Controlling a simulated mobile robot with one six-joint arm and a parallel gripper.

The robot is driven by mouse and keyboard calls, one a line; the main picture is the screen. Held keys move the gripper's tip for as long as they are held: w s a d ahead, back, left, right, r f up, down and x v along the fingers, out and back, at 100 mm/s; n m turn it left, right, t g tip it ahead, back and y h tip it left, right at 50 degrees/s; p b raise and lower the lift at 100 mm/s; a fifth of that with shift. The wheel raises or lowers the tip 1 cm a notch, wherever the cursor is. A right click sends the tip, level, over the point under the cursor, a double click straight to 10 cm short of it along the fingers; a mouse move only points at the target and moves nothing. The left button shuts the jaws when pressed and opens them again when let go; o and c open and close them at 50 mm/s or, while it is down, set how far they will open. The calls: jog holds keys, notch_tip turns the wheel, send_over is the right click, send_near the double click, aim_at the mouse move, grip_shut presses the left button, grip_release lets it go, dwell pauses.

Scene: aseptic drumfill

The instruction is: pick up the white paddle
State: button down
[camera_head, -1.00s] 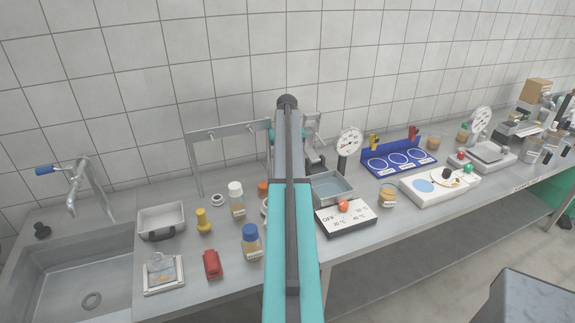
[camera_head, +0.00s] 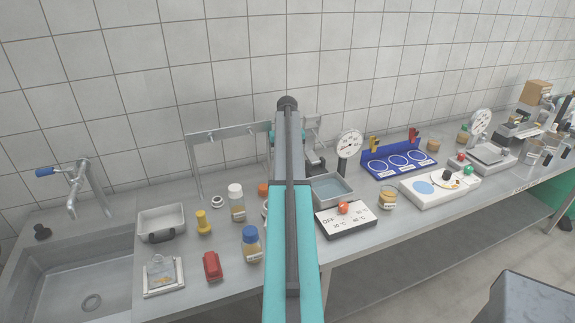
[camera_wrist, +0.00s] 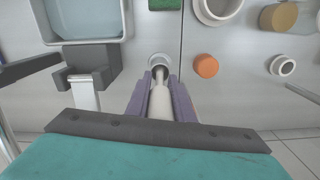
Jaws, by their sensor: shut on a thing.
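In the wrist view my gripper (camera_wrist: 161,88) has its two purple-grey fingers closed on either side of a white, rod-like piece, the white paddle (camera_wrist: 162,103). The paddle runs between the fingers, with a narrow grey shaft beyond their tips pointing toward a round white piece (camera_wrist: 159,61). I cannot tell whether that round piece belongs to the paddle or lies beneath it. The paddle's near part is hidden by my gripper. In the head view my arm hides the gripper and the paddle.
A grey tray (camera_wrist: 127,36) with a dark block beside it lies left in the wrist view. An orange cap (camera_wrist: 206,66) and a white ring (camera_wrist: 282,66) lie right. In the head view, a metal rail (camera_head: 194,160) and bottles (camera_head: 237,204) stand left of my arm.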

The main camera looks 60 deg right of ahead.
jog(key=shift+r, duration=0.1)
jog(key=shift+r+b, duration=1.55)
jog(key=shift+r, duration=3.35)
